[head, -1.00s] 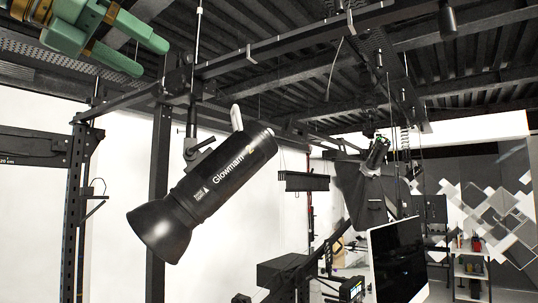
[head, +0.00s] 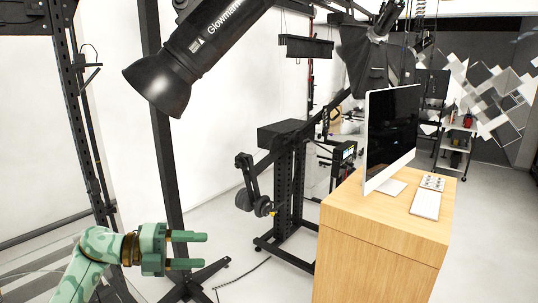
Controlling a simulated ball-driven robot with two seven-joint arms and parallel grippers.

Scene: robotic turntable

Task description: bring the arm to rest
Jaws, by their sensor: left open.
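My left arm (head: 82,262), mottled green, comes in from the lower left in the head view. Its left gripper (head: 203,250) points to the right with its two fingers apart, and nothing is between them. It is in front of the black stand legs and well to the left of the wooden desk. My right arm and gripper are not in view.
A wooden desk (head: 385,225) at the right bears a monitor (head: 391,135) and a keyboard (head: 426,204). A black studio lamp (head: 190,60) hangs at upper left. A black stand (head: 290,185) is in the middle.

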